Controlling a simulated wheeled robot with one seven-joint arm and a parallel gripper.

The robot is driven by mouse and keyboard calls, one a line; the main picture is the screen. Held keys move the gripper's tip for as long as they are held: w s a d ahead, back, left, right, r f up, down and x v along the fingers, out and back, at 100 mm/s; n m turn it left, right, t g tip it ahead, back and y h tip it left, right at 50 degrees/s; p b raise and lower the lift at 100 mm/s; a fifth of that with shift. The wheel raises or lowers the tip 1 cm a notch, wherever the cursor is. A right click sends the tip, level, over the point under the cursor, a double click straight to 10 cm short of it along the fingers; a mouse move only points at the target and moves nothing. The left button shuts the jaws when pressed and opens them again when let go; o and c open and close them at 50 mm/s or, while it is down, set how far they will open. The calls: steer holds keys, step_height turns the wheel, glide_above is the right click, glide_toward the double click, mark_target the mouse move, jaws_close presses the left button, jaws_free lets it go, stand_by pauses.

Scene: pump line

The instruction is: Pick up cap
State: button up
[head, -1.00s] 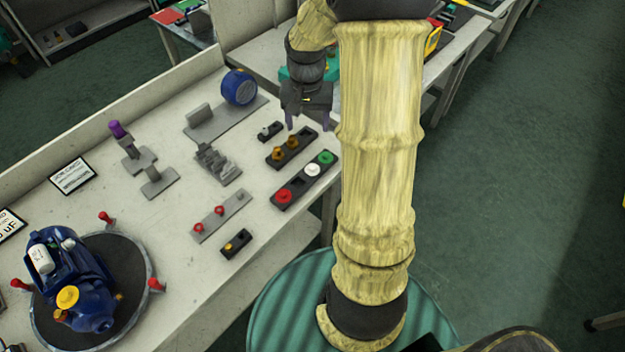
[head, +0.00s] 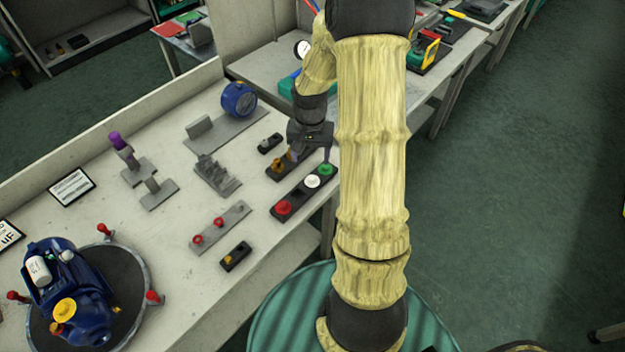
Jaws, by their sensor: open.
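Which part is the cap is not marked. A black tray (head: 299,195) on the bench holds a red cap-like part (head: 284,208), a white one (head: 313,181) and a green one (head: 326,170) in a row. My gripper (head: 311,162) is open and points down over the far end of this tray and the tray behind it. One finger shows close to the green part; I cannot tell whether they touch. The tray behind holds a brass-orange part (head: 277,165); its other end is hidden behind my gripper. A yellow cap (head: 65,309) sits on the blue pump (head: 88,327).
The pump stands on a round dark turntable (head: 122,281) with red knobs. Grey fixtures (head: 217,175), a blue round gauge-like part (head: 239,99), a grey strip with red rings (head: 220,228) and a small black tray (head: 235,256) stand on the bench. Bare bench lies left of the strip.

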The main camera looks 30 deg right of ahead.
mark_target(312, 179)
step_height(312, 179, down, 4)
steer(key=shift+r, duration=0.1)
steer(key=shift+s+d+f+p, duration=0.1)
steer(key=shift+f+p, duration=0.15)
steer(key=shift+f, duration=1.1)
steer(key=shift+d+f+p, duration=0.1)
steer(key=shift+f+p, duration=0.15)
steer(key=shift+f, duration=1.05)
steer(key=shift+s, duration=0.1)
jaws_close()
